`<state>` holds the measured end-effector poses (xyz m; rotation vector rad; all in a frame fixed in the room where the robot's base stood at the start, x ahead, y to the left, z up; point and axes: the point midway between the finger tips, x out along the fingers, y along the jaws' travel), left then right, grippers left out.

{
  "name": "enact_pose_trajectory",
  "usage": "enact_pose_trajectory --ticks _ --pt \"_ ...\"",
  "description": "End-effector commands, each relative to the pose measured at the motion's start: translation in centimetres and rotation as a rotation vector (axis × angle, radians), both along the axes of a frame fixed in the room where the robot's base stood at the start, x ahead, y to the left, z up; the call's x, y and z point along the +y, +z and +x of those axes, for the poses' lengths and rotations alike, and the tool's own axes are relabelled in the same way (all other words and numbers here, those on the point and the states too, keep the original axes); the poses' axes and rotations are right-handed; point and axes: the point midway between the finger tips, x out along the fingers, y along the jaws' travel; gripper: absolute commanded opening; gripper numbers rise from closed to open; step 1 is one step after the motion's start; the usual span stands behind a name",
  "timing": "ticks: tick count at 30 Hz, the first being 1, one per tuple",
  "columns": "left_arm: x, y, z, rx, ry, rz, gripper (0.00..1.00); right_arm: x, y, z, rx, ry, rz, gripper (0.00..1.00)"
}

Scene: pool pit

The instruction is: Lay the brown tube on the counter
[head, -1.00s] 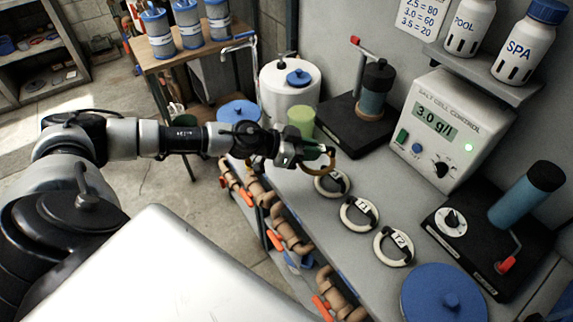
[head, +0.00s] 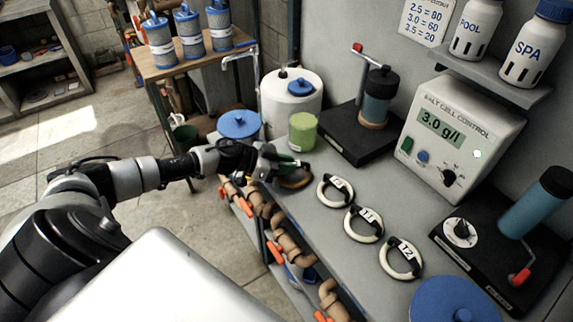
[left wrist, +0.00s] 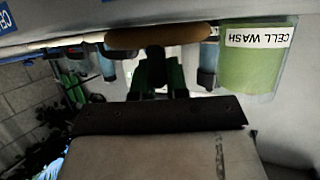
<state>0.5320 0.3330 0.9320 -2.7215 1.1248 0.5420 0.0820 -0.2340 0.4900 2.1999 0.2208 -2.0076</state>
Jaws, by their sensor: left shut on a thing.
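My left gripper (head: 283,168) is over the near edge of the grey counter (head: 325,240), left of the ring-shaped handles. It is shut on the brown tube (head: 296,181), which is partly hidden by the fingers in the head view. In the left wrist view the brown tube (left wrist: 158,37) lies across the green-tipped fingers (left wrist: 160,75). It is close to the counter top; I cannot tell if it touches. My right gripper is not in view.
A green cup (head: 303,132) stands just behind the gripper; its CELL WASH label shows in the left wrist view (left wrist: 257,55). Rings lie to the right, the nearest labelled (head: 334,191). A black-based stand (head: 355,140) is behind. Brown pipes (head: 290,245) run below the counter edge.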

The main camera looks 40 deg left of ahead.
Motion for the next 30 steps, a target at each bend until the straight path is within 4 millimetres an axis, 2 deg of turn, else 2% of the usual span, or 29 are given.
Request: enact_pose_trajectory --ticks 8,9,13,24,30 --pt "-0.1 -0.4 0.0 0.0 -0.001 0.0 0.0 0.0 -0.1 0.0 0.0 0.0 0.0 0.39" --pt "0.0 -0.3 0.0 0.0 -0.001 0.0 0.19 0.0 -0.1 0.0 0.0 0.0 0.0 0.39" --pt "0.0 -0.3 0.0 0.0 -0.001 0.0 0.39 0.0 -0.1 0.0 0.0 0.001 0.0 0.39" --pt "0.1 0.2 -0.1 -0.001 -0.001 0.002 0.4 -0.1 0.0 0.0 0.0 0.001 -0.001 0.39" --pt "2.3 1.1 -2.4 0.003 -0.002 0.007 0.4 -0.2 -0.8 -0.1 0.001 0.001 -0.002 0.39"
